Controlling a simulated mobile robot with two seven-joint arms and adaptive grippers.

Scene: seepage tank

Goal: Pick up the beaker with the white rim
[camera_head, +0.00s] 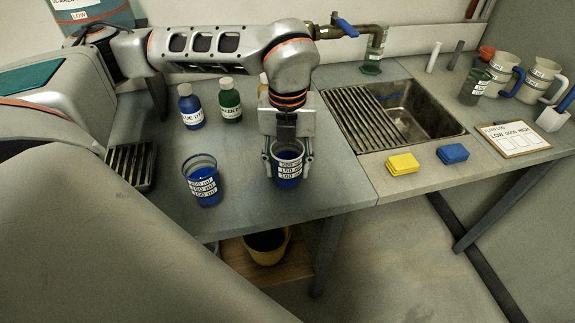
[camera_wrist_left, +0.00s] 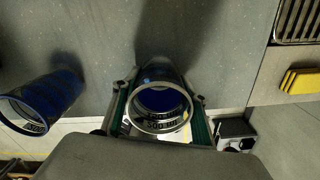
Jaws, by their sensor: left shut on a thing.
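My left gripper (camera_head: 287,165) comes down from above and is shut around a beaker (camera_head: 289,182) of blue liquid with a printed volume label. In the left wrist view this beaker (camera_wrist_left: 160,124) sits between the fingers (camera_wrist_left: 158,115), and its rim looks pale grey to white. It is upright at the counter's front part; I cannot tell whether its base touches the counter. A second blue beaker (camera_head: 202,187) stands to its left, apart from the gripper, with a darker, bluish rim in the head view. It also shows in the left wrist view (camera_wrist_left: 50,95). My right gripper is not in view.
Blue (camera_head: 190,110) and green (camera_head: 230,105) dye bottles stand behind, with another partly hidden by my arm. A sink (camera_head: 425,115), yellow (camera_head: 402,164) and blue (camera_head: 453,153) sponges and a clipboard (camera_head: 515,140) are to the right. A yellow bucket (camera_head: 267,250) is below the counter.

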